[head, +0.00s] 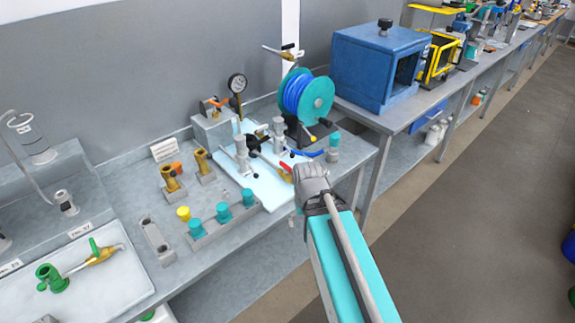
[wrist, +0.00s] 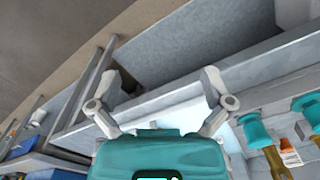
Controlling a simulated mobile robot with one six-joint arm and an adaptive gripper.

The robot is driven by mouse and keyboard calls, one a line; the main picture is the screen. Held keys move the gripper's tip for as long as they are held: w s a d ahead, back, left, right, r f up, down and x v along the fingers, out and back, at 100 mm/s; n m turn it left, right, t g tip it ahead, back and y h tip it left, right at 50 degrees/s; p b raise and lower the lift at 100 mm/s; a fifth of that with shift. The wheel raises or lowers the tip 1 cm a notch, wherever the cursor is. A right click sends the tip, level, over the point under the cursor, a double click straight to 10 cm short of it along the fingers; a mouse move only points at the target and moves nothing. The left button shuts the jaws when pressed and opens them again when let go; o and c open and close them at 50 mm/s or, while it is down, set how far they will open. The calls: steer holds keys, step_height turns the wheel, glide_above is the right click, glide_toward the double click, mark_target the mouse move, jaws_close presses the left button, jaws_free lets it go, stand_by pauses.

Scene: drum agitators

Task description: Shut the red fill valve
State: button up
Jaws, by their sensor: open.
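A red lever (head: 286,168), which looks like the fill valve's handle, shows at the right edge of the pale blue tray (head: 250,180) in the head view. Its valve body is largely hidden by my arm's end. My gripper is beside it to the right, above the bench's front edge; its fingers cannot be made out in the head view. In the wrist view my gripper (wrist: 166,84) is open and empty, with the bench edge and floor behind its fingers. I cannot tell whether it touches the lever. The red lever cannot be picked out in the wrist view.
A blue hose reel (head: 305,97) and a pressure gauge (head: 237,84) stand behind the tray. Brass valves (head: 172,180) and teal-capped fittings (head: 222,211) stand to the left. A blue box (head: 375,65) is on the right.

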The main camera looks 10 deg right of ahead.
mark_target(286, 165)
steer(key=shift+w+r, duration=0.1)
steer(key=shift+w, duration=0.1)
steer(key=c, duration=0.4)
steer(key=w+r+n+p, duration=0.2)
steer(key=w+r+p, duration=0.2)
steer(key=w, duration=0.4)
steer(key=w+r+n+p, duration=0.2)
steer(key=w+r+p, duration=0.3)
steer(key=w, duration=0.4)
steer(key=w+r+n+p, duration=0.2)
steer(key=w+r+p, duration=0.2)
steer(key=w, duration=0.4)
steer(key=shift+w+a+r+p, duration=0.25)
steer(key=shift+w+r+p, duration=0.05)
steer(key=shift+w+p, duration=0.1)
steer(key=shift+c, duration=1.3)
steer(key=shift+f, duration=0.2)
step_height(286, 165, down, 14)
steer(key=b, duration=1.3)
steer(key=shift+r+b, duration=0.25)
steer(key=shift+b, duration=0.15)
jaws_close()
